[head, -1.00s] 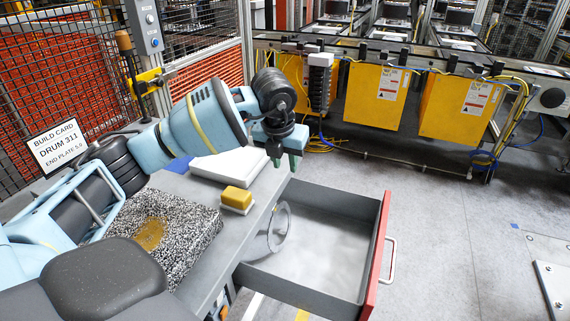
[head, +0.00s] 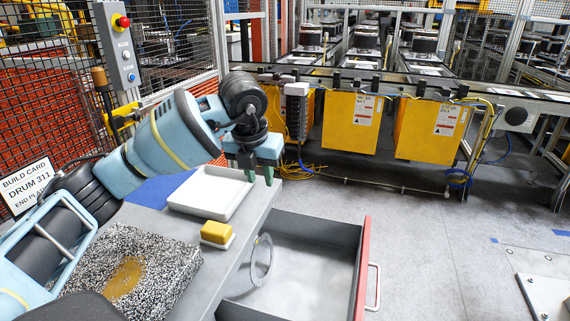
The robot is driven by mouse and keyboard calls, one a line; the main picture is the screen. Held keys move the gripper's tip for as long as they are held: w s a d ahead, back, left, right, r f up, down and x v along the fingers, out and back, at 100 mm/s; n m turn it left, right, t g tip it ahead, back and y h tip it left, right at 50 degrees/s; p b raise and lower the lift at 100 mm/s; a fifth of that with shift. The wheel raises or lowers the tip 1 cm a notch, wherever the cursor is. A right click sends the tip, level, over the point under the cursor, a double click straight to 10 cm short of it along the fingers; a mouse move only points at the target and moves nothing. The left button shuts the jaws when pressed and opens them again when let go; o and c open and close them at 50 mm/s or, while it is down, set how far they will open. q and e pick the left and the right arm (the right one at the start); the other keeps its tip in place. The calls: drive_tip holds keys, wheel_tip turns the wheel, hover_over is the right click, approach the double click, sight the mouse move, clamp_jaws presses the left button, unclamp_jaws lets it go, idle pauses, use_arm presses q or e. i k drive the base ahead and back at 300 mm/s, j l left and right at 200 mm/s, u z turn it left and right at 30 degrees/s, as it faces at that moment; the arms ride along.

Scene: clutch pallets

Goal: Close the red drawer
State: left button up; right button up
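The red drawer (head: 364,262) is pulled well out to the right from under the grey workbench. Its front panel is red with a pale bar handle (head: 374,287), and its grey inside (head: 310,262) shows. A clear round ring or disc (head: 261,260) stands at the bench side of the drawer. My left gripper (head: 260,178) points down near the bench's far right corner, above and behind the drawer, apart from the handle. Its two green-tipped fingers are spread with nothing seen between them. My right gripper is out of the picture.
On the bench are a white tray (head: 211,193), a yellow block on a white base (head: 216,233) and a speckled block (head: 132,266) with a yellow patch. Yellow boxes (head: 350,122) hang under a conveyor behind.

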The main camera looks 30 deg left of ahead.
sight(319, 272)
drive_tip(key=k+l, duration=0.1)
drive_tip(key=l, duration=0.2)
drive_tip(key=k+l, duration=0.15)
drive_tip(key=l, duration=0.15)
drive_tip(key=k+l, duration=0.1)
drive_tip(key=l, duration=0.25)
drive_tip(key=k+l, duration=0.15)
drive_tip(key=l, duration=0.15)
